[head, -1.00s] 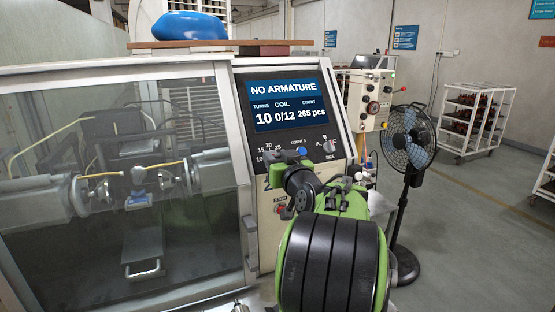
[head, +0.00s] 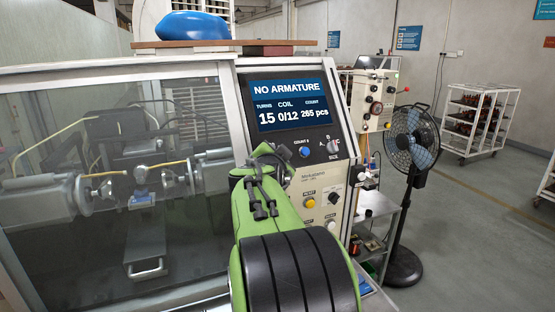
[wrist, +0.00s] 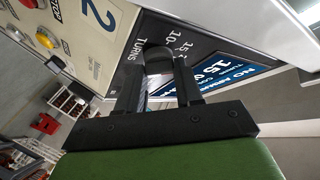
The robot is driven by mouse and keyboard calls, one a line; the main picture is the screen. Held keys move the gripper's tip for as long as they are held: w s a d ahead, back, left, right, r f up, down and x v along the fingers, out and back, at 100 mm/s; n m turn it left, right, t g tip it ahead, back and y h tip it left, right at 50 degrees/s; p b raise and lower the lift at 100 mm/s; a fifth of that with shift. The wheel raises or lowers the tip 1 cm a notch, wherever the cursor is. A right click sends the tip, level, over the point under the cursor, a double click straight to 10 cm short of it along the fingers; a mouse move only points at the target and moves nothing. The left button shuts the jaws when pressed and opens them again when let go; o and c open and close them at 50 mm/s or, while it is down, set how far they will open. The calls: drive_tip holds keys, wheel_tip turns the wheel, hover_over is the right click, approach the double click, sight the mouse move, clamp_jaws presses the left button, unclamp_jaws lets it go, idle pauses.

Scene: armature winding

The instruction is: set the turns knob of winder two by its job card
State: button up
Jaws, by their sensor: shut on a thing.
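The control panel of winder two (head: 315,145) faces me in the head view, and its screen (head: 290,105) reads NO ARMATURE, turns 15, coil 0/12, count 265 pcs. In the wrist view a "2" marks the cream panel (wrist: 85,35). My gripper (wrist: 157,75) is shut on the dark turns knob (wrist: 158,60), beside the TURNS label and the 10 and 15 marks. In the head view my arm hides the knob and its scale. I cannot make out a job card.
Yellow reset (head: 310,203) and other buttons are below. A fan (head: 410,150) stands to the right. A glass guard (head: 110,190) covers the left.

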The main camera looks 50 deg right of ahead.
drive_tip(key=shift+w+r+m+g+y+p, duration=0.15)
drive_tip(key=shift+m+g+y+p, duration=0.4)
drive_tip(key=shift+m+g, duration=0.9)
drive_tip(key=shift+w+r+m+g+y+p, duration=0.15)
drive_tip(key=shift+m+g+y+p, duration=0.35)
drive_tip(key=shift+m, duration=1.65)
drive_tip(key=o, duration=1)
drive_tip(key=shift+o, duration=0.2)
drive_tip(key=v, duration=1.5)
drive_tip(key=shift+a+p, duration=0.35)
drive_tip(key=shift+a, duration=0.1)
